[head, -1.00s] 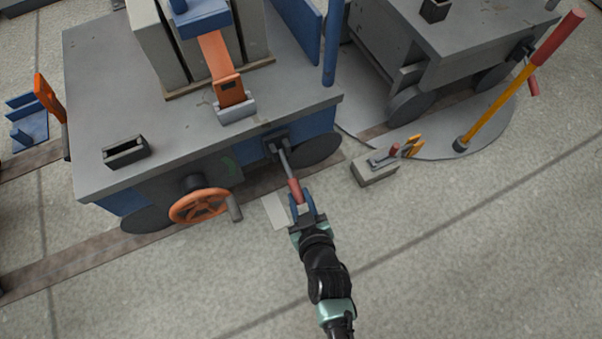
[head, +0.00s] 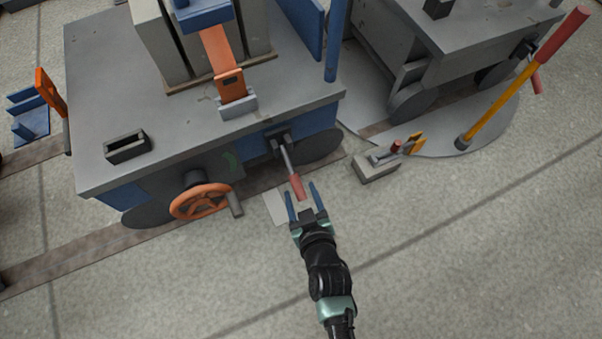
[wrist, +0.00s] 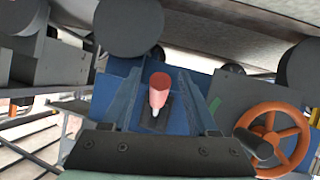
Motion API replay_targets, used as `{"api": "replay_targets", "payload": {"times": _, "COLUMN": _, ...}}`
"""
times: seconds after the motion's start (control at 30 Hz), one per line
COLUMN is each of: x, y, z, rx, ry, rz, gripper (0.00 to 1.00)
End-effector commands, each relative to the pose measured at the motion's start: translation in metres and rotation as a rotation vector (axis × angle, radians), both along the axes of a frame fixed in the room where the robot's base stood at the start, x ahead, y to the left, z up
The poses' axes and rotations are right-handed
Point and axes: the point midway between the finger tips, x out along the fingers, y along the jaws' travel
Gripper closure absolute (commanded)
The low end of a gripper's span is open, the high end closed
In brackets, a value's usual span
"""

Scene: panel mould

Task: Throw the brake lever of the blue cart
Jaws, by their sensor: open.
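The blue cart (head: 230,140) stands on rails, with a grey deck and blue sides. Its brake lever (head: 293,172) has a grey shaft and a red grip, and slants down and out from a dark bracket on the cart's near side. My gripper (head: 304,192) is open, with its two blue fingers around or just short of the red grip. In the wrist view the red grip (wrist: 158,88) shows between the two spread fingers (wrist: 158,95); I cannot tell whether either finger touches it.
An orange handwheel (head: 201,201) with a grey handle sits left of the lever. A small grey box (head: 376,169) with a lever stands on the floor to the right. A second grey cart (head: 470,40) and a yellow pole with red grip (head: 500,100) are further right. The near floor is clear.

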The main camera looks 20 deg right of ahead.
Motion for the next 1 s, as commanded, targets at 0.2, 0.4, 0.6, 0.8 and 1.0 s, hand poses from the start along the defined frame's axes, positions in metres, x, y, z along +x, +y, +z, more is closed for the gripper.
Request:
{"api": "replay_targets", "payload": {"times": 0.2, "x": -0.027, "y": 0.005, "z": 0.019, "rx": 0.0, "ry": 0.005, "rz": 0.003, "gripper": 0.41}}
{"api": "replay_targets", "payload": {"times": 0.4, "x": -0.066, "y": 0.011, "z": 0.041, "rx": -0.001, "ry": 0.004, "rz": 0.002, "gripper": 0.41}}
{"api": "replay_targets", "payload": {"times": 0.6, "x": -0.097, "y": 0.015, "z": 0.055, "rx": -0.001, "ry": 0.003, "rz": 0.002, "gripper": 0.41}}
{"api": "replay_targets", "payload": {"times": 0.8, "x": -0.11, "y": 0.018, "z": 0.06, "rx": 0.001, "ry": -0.001, "rz": 0.002, "gripper": 0.41}}
{"api": "replay_targets", "payload": {"times": 1.0, "x": -0.111, "y": 0.018, "z": 0.06, "rx": 0.0, "ry": -0.001, "rz": 0.001, "gripper": 0.41}}
